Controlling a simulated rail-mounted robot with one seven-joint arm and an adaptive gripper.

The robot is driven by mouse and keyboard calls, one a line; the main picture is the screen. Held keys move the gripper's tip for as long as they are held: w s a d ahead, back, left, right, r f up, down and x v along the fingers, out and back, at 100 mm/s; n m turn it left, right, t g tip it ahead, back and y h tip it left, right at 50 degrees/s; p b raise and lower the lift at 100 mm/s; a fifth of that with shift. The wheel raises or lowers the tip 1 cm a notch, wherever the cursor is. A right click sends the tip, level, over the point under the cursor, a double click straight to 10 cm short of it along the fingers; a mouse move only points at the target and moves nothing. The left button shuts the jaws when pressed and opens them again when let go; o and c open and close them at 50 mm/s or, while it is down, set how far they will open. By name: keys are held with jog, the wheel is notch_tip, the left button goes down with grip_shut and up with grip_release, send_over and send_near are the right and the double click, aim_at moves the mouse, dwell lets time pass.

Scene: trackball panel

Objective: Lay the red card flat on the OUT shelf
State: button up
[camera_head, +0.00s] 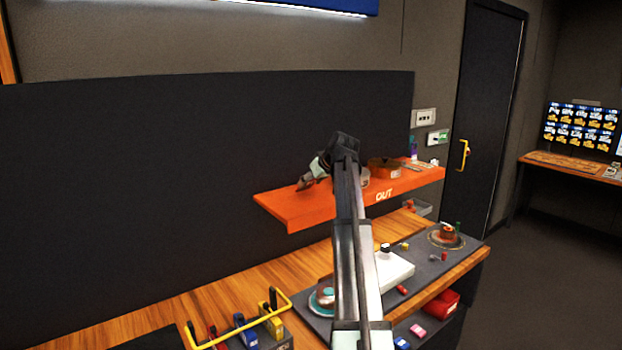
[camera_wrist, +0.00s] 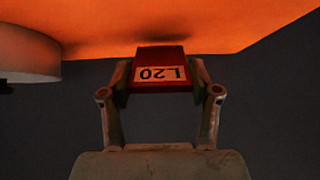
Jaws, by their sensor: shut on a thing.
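In the head view my gripper (camera_head: 305,184) is at the shelf's left part, partly hidden by my arm. The card's far edge overlaps the shelf in the wrist view; I cannot tell whether they touch. The card is too small to make out in the head view.
A pale round thing (camera_wrist: 28,62) is left of the card in the wrist view. A brown round container (camera_head: 384,168) and small items occupy the shelf's right part. Below is a wooden bench (camera_head: 220,300) with a dark panel and a yellow-handled tool holder (camera_head: 240,325).

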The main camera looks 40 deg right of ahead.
jog(key=shift+f, duration=0.4)
jog(key=o, duration=1.2)
jog(key=shift+o, duration=0.2)
jog(key=shift+r, duration=0.1)
jog(key=v, duration=1.2)
